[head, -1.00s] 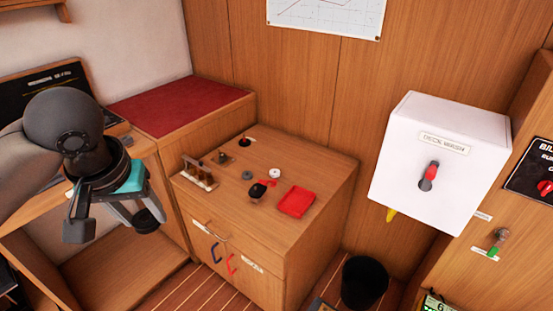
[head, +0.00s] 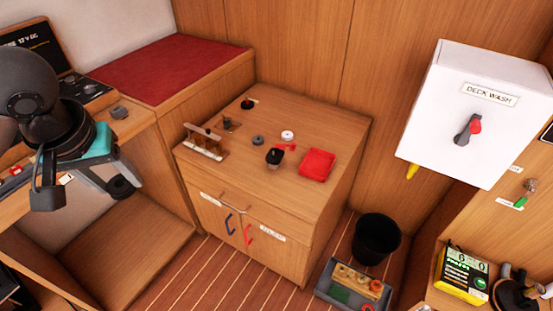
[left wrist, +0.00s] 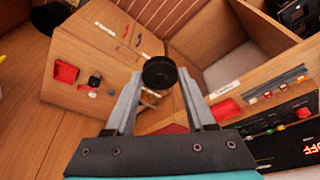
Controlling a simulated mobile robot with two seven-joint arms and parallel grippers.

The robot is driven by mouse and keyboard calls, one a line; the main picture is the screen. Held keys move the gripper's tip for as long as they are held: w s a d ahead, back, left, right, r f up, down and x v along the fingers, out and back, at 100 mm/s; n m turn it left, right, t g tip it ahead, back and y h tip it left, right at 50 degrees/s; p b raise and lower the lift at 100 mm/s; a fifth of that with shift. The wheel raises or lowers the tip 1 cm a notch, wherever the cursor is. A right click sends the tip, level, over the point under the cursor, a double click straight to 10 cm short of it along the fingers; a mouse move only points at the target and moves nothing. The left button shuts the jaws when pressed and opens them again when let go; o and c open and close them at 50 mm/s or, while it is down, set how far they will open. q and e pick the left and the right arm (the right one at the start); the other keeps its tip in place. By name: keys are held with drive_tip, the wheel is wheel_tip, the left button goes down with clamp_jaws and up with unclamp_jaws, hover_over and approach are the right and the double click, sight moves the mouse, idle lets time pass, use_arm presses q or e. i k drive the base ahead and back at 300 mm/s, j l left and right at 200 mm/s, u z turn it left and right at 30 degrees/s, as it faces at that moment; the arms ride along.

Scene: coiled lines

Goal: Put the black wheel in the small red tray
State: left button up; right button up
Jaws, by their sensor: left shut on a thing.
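My left gripper (head: 112,187) is at the left of the head view, in the air to the left of the wooden cabinet. It is shut on the black wheel (head: 123,187), which also shows between the fingertips in the left wrist view (left wrist: 160,71). The small red tray (head: 317,164) lies on the right part of the cabinet top and looks empty. It shows in the left wrist view too (left wrist: 66,73). The wheel is well apart from the tray. My right gripper is not in view.
On the cabinet top (head: 300,110) stand a small wooden rack (head: 206,142), a black-topped part (head: 274,157), a grey ring (head: 257,140) and a white ring (head: 287,135). A white deck wash box (head: 460,130) juts out at right. A black bin (head: 376,239) stands on the floor.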

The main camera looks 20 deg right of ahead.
sight(317, 167)
drive_tip(key=i+j+z, duration=0.15)
drive_tip(key=j+z, duration=0.25)
drive_tip(key=i+j+z, duration=0.15)
drive_tip(key=j+z, duration=0.25)
drive_tip(key=i+l+z, duration=0.1)
drive_tip(key=z, duration=0.3)
drive_tip(key=i+l+z, duration=0.1)
drive_tip(key=z, duration=0.3)
drive_tip(key=i+z, duration=0.15)
drive_tip(key=z, duration=0.25)
drive_tip(key=i, duration=0.6)
